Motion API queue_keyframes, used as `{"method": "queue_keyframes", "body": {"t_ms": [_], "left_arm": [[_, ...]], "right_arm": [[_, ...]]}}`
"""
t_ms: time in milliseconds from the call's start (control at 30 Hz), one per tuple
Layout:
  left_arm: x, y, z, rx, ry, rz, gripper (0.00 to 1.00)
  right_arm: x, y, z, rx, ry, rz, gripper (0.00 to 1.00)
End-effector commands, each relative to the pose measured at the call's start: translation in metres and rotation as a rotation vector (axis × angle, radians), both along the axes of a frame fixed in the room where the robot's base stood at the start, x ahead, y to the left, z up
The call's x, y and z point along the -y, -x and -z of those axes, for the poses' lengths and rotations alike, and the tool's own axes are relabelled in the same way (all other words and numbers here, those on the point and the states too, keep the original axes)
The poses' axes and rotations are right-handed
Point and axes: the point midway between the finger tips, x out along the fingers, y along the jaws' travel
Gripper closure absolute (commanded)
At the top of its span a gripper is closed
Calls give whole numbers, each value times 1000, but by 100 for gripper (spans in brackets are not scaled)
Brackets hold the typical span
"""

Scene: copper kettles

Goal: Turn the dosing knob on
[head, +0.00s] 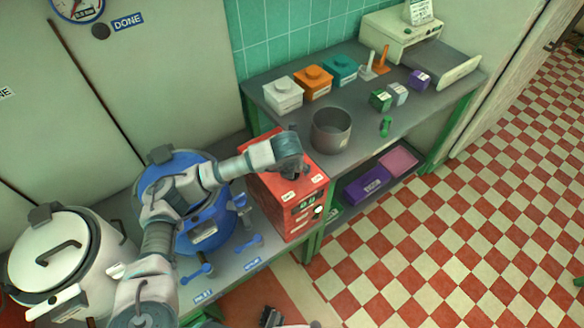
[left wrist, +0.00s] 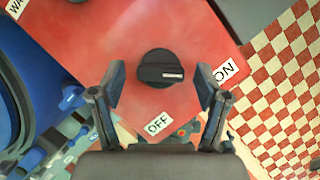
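The black dosing knob (left wrist: 160,67) is round with a raised bar, on the red top of the dosing box (head: 276,195). A white mark on its bar lies towards the right. An OFF label (left wrist: 158,122) is below the knob in the left wrist view, and an ON label (left wrist: 225,70) is to its right. My left gripper (head: 296,172) is over the box top. In the left wrist view its fingers are open, one on each side of the knob, with gaps visible. In the head view the gripper hides the knob. A dark shape at the bottom edge may be my right gripper (head: 270,316).
A blue kettle (head: 205,222) stands left of the box, with a white kettle (head: 62,262) further left. A grey pot (head: 331,130) stands on the bench behind. White, orange and teal canisters (head: 340,70) are further back. The checkered floor (head: 450,230) at right is clear.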

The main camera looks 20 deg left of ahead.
Motion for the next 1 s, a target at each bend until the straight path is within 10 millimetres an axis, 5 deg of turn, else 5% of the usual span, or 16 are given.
{"method": "queue_keyframes", "body": {"t_ms": [267, 700, 1000], "left_arm": [[1, 4, -11, 2, 2, 1, 25], [5, 37, -94, 3, 1, 0, 25], [6, 45, -110, 0, 1, 0, 25]], "right_arm": [[0, 3, 0, -1, 0, 1, 0], [0, 1, -1, 1, 0, 0, 0], [0, 1, 0, 1, 0, 0, 0]]}}
